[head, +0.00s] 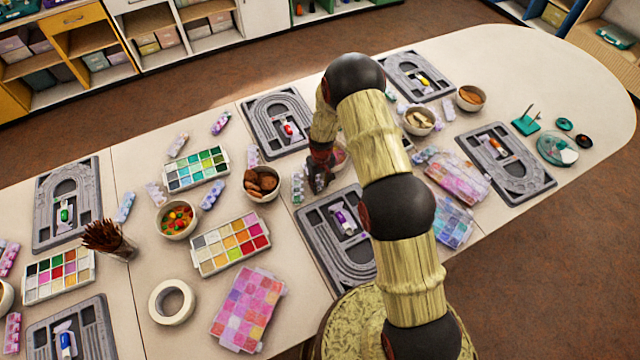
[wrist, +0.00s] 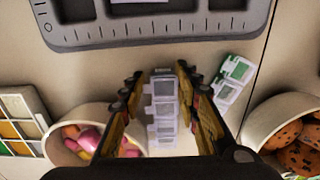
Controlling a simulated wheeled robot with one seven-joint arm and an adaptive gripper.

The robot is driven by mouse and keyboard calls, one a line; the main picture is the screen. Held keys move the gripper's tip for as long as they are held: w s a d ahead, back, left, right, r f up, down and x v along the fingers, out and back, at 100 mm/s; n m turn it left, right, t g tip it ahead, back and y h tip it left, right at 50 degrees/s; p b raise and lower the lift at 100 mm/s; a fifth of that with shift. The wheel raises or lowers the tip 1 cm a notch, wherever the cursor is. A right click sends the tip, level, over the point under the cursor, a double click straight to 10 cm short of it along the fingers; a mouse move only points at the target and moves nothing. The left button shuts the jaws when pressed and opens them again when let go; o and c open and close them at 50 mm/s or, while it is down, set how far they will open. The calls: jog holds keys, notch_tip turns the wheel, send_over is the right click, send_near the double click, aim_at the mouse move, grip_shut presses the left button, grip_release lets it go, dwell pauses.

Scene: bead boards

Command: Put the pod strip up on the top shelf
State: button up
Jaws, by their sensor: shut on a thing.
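My gripper (head: 319,178) is low over the table between a bowl of brown cookies and a bowl of pink pieces. It is shut on a pale, clear-lidded pod strip (wrist: 162,108), which stands lengthwise between the fingers (wrist: 165,100) in the wrist view. In the head view the gripper mostly hides this strip. Another pod strip with green in it (wrist: 234,80) lies just beside the fingers, apart from the held one. Low shelving (head: 95,45) stands along the far wall; I cannot tell which part is the top shelf.
Near the gripper are the cookie bowl (head: 262,184), the pink-filled bowl (wrist: 92,132) and a grey bead board (head: 320,222). Bead boxes (head: 232,244), a tape roll (head: 171,302) and a cup of brushes (head: 108,238) crowd the table. Brown floor (head: 190,90) separates table and shelving.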

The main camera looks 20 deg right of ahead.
jog(key=shift+f, duration=0.15)
jog(key=o, duration=1.3)
